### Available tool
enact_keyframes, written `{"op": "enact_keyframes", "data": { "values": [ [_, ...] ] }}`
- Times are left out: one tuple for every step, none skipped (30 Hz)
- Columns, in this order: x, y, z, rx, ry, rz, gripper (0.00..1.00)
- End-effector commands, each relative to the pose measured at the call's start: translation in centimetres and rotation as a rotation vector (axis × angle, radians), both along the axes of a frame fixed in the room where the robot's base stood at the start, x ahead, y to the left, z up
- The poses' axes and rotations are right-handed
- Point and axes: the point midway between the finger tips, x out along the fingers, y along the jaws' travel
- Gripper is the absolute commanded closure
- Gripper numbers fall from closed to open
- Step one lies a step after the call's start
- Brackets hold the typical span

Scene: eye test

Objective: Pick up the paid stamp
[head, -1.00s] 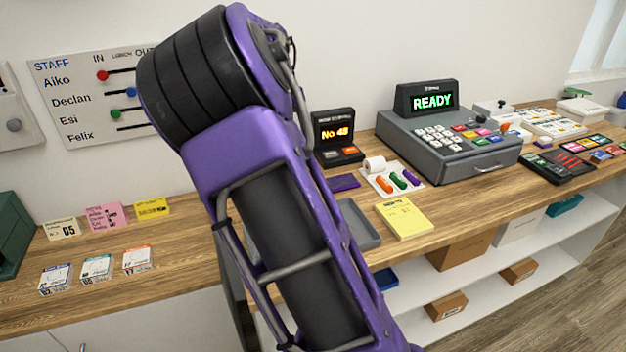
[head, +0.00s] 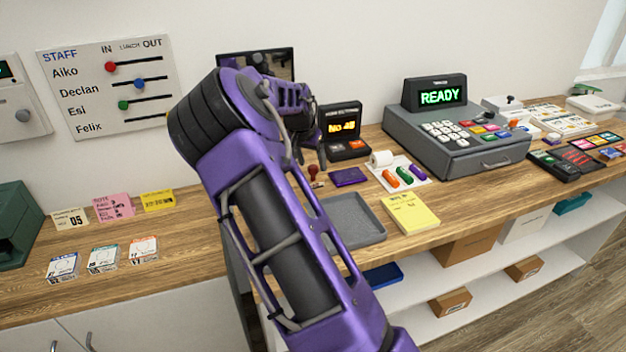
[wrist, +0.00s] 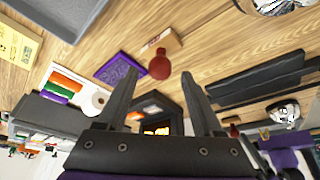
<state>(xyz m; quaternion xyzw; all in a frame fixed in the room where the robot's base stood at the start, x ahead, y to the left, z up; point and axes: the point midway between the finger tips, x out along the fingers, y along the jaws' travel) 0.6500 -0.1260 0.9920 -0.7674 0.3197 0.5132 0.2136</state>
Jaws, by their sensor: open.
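The paid stamp (head: 314,174) has a red knob handle and stands on the wooden counter, left of a purple pad (head: 349,176). In the wrist view the stamp's red knob (wrist: 159,66) shows with a pale wooden block (wrist: 165,41) at its base; I cannot read its label. My gripper (wrist: 159,77) is open and empty, its two dark fingers pointing toward the stamp. The knob appears in the gap between the fingertips, seemingly just beyond them. The purple pad (wrist: 120,67) lies close by one fingertip. In the head view my arm hides part of the gripper.
A grey tray (head: 352,222) and yellow notepad (head: 411,213) lie nearer the front edge. A number display (head: 341,128) stands behind the stamp. A card with coloured rolls (head: 403,173) and the register (head: 457,135) are to the right.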

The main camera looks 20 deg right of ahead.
Motion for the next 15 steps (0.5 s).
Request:
{"op": "enact_keyframes", "data": {
  "values": [
    [0.0,-0.2,-0.9,-0.001,0.003,-0.001,0.32],
    [0.2,-0.4,-1.3,-0.002,0.002,-0.001,0.32],
    [0.3,-0.5,-1.7,-0.001,0.001,-0.001,0.32],
    [0.4,-0.6,-1.9,-0.001,0.000,0.000,0.32],
    [0.5,-0.6,-2.1,-0.001,0.000,0.000,0.32],
    [0.6,-0.7,-2.3,-0.001,0.000,0.001,0.32],
    [0.6,-0.7,-2.4,-0.001,0.000,0.001,0.32],
    [0.6,-0.7,-2.5,-0.001,0.000,0.001,0.32],
    [0.6,-0.7,-2.5,0.000,-0.001,0.001,0.32],
    [0.6,-0.7,-2.5,0.000,-0.001,0.001,0.32],
    [0.6,-0.7,-2.5,0.000,-0.001,0.001,0.32],
    [0.6,-0.7,-2.5,0.000,-0.001,0.001,0.32],
    [0.6,-0.7,-2.5,0.000,-0.001,0.001,0.32],
    [0.6,-0.7,-2.5,0.000,-0.001,0.001,0.34],
    [0.6,-0.7,-2.5,0.000,-0.001,0.001,0.41]
  ]
}}
